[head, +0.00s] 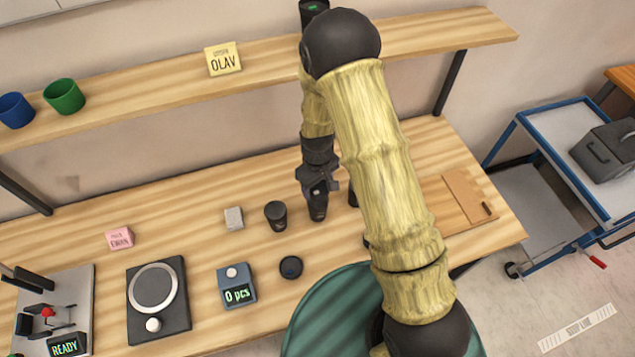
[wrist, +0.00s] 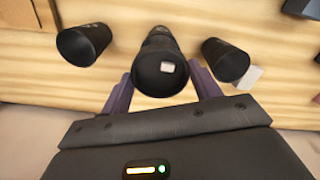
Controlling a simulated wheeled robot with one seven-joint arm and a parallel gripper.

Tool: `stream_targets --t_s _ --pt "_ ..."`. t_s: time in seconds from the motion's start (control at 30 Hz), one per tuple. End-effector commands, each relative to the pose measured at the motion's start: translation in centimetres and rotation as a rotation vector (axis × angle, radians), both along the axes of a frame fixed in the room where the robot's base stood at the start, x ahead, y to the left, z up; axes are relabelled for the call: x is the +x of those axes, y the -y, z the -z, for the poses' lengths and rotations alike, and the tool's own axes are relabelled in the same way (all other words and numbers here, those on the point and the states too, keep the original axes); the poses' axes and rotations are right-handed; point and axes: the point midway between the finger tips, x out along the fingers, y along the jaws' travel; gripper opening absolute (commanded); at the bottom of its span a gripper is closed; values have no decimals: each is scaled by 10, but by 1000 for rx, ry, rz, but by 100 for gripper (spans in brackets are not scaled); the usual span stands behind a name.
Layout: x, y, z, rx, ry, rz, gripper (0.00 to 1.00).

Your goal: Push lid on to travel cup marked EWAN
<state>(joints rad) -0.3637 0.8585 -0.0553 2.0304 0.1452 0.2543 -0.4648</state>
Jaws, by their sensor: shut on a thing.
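My gripper (head: 318,187) points down over the bench and is shut on a dark travel cup (head: 318,213), which stands upright. In the wrist view this middle cup (wrist: 160,78) is open at the top, with a small pale patch inside. A second dark cup (head: 277,217) stands to its left; it also shows in the wrist view (wrist: 226,61). A third dark cup (head: 352,196) is partly hidden by my arm and shows in the wrist view (wrist: 84,45). A round black lid (head: 291,267) lies on the bench nearer the front. No name is readable on any cup.
A pink EWAN card (head: 119,239) stands on the bench at left. A small grey box (head: 233,218), a counter (head: 237,285) reading 0 pcs and a round-plate device (head: 157,298) stand nearby. A yellow OLAV card (head: 223,60) is on the shelf above.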

Motion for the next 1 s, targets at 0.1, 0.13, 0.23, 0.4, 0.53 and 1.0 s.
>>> stream_targets --t_s 0.1,0.13,0.23,0.4,0.53,1.0 --pt "0 0 13 0 0 -1 41" --pt "0 0 15 -1 1 -1 41" --pt "0 0 24 0 0 -1 41" --pt "0 0 34 0 0 -1 41" --pt "0 0 36 0 0 -1 41" --pt "0 0 36 0 0 -1 41"
